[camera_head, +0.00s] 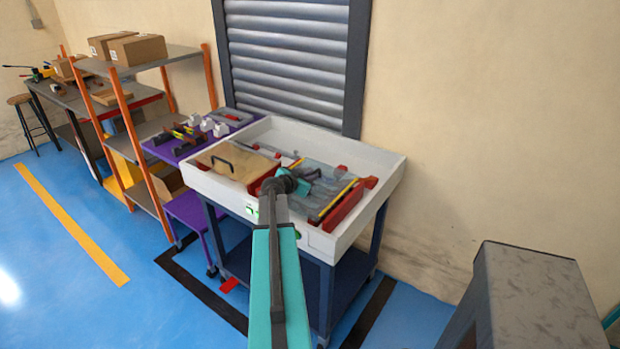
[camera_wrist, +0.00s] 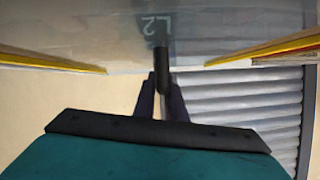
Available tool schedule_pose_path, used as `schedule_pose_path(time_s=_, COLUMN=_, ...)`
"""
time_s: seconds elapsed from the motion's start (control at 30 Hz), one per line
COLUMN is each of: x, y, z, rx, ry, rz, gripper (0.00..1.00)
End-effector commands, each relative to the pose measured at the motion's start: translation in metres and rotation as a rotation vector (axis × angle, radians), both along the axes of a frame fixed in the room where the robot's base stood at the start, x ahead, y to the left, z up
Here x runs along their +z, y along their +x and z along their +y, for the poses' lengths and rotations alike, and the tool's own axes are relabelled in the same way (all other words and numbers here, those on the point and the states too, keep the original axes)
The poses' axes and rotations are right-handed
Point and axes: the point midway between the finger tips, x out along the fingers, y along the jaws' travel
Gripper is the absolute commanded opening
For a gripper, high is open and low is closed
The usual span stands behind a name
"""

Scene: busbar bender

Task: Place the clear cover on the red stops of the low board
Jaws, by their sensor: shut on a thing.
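The clear cover (camera_head: 322,177) is a see-through sheet with yellow edges, above the right part of the white bench tray in the head view. In the wrist view the cover (camera_wrist: 100,35) spans the top, with yellow edges at both sides and a mark "L2" showing. My gripper (camera_wrist: 161,85) is shut on its dark knob (camera_wrist: 160,55). In the head view my gripper (camera_head: 304,183) is partly hidden by my own arm. Red stops (camera_head: 346,205) show at the right of the tray. The low board is mostly hidden; I cannot tell whether the cover touches the stops.
A tan panel with a black handle (camera_head: 237,161) lies at the tray's left. The white tray wall (camera_head: 345,240) surrounds the work area. A purple table (camera_head: 165,150) with tools stands at left, against shelves. A grey block (camera_head: 530,300) stands at lower right.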

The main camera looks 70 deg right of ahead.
Motion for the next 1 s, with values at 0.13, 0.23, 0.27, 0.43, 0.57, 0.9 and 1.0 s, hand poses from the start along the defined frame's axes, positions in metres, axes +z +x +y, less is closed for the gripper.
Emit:
schedule_pose_path(time_s=0.13, x=-0.0014, y=-0.0002, z=-0.0003, rx=0.000, ry=-0.001, rz=0.000, gripper=0.00)
schedule_pose_path(time_s=0.23, x=-0.0022, y=-0.0004, z=-0.0003, rx=0.000, ry=-0.001, rz=0.000, gripper=0.00)
schedule_pose_path(time_s=0.27, x=-0.0025, y=-0.0004, z=-0.0003, rx=0.000, ry=-0.001, rz=0.000, gripper=0.00)
schedule_pose_path(time_s=0.43, x=-0.0039, y=-0.0005, z=-0.0004, rx=-0.001, ry=-0.001, rz=-0.001, gripper=0.00)
schedule_pose_path(time_s=0.57, x=-0.0050, y=-0.0007, z=-0.0005, rx=-0.001, ry=-0.001, rz=-0.001, gripper=0.00)
schedule_pose_path(time_s=0.9, x=-0.0070, y=-0.0011, z=-0.0003, rx=-0.001, ry=0.000, rz=-0.001, gripper=0.28)
schedule_pose_path(time_s=1.0, x=-0.0070, y=-0.0011, z=-0.0003, rx=-0.001, ry=0.000, rz=-0.001, gripper=0.29)
